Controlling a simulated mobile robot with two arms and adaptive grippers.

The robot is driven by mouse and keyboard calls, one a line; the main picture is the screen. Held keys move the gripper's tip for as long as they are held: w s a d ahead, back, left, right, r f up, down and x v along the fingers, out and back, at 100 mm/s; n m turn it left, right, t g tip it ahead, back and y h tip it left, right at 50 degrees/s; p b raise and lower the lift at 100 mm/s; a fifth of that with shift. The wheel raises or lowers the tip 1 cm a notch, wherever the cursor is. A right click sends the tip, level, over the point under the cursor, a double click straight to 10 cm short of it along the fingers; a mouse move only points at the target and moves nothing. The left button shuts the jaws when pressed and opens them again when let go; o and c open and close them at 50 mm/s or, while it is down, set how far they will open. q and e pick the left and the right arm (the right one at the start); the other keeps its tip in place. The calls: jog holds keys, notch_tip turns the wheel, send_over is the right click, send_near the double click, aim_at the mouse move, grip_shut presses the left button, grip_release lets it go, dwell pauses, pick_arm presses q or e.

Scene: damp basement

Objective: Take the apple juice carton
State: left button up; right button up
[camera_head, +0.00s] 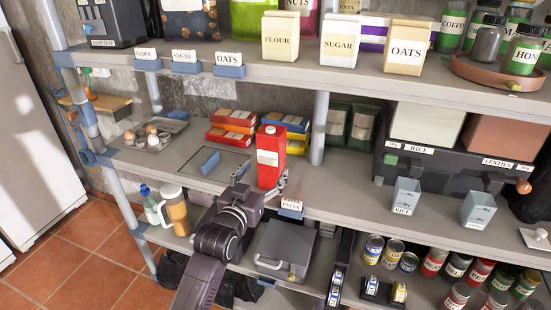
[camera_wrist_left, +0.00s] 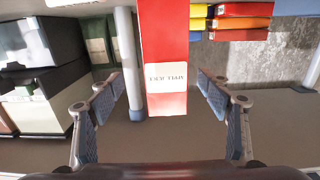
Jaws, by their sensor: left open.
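A tall red carton (camera_head: 271,156) with a cap and a white label stands upright on the middle shelf; the label is too small to read for sure. My left gripper (camera_head: 262,178) is at the front of this carton, open, with a finger on either side of its lower part. In the left wrist view, the red carton (camera_wrist_left: 165,45) shows in the middle, between the two spread fingers of my left gripper (camera_wrist_left: 212,88). There is a gap on each side, so the fingers do not appear to touch it. My right gripper is not in view.
Red, yellow and blue packages (camera_head: 235,122) lie stacked behind the carton. A tray with eggs (camera_head: 152,136) is at the left. A shelf post (camera_head: 320,128) stands to the carton's right. The upper shelf (camera_head: 330,75) holds white labelled cartons. A tan-filled pitcher (camera_head: 175,208) stands below.

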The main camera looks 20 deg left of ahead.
aim_at(267, 156)
pick_arm(q)
jog(key=shift+w+a+r, duration=0.2)
jog(key=shift+w+r, duration=0.05)
jog(key=shift+w, duration=0.35)
jog(key=shift+w+a+r, duration=0.15)
jog(key=shift+w+r, duration=0.05)
jog(key=shift+w, duration=0.7)
jog(key=shift+w+d+r+p, duration=0.15)
jog(key=shift+w+d+p, duration=0.05)
jog(key=shift+w+p, duration=0.15)
jog(key=w, duration=0.2)
jog(key=w+p, duration=0.1)
jog(key=w, duration=0.1)
jog(key=shift+a+r, duration=0.15)
jog(key=shift+r, duration=0.05)
jog(key=shift+w+f+p, duration=0.1)
jog(key=shift+w+p, duration=0.2)
jog(key=shift+w, duration=0.15)
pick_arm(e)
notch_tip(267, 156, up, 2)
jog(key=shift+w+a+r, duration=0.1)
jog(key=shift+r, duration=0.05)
pick_arm(q)
grip_shut()
jog(key=shift+w+r+t, duration=0.1)
jog(key=shift+r+t, duration=0.2)
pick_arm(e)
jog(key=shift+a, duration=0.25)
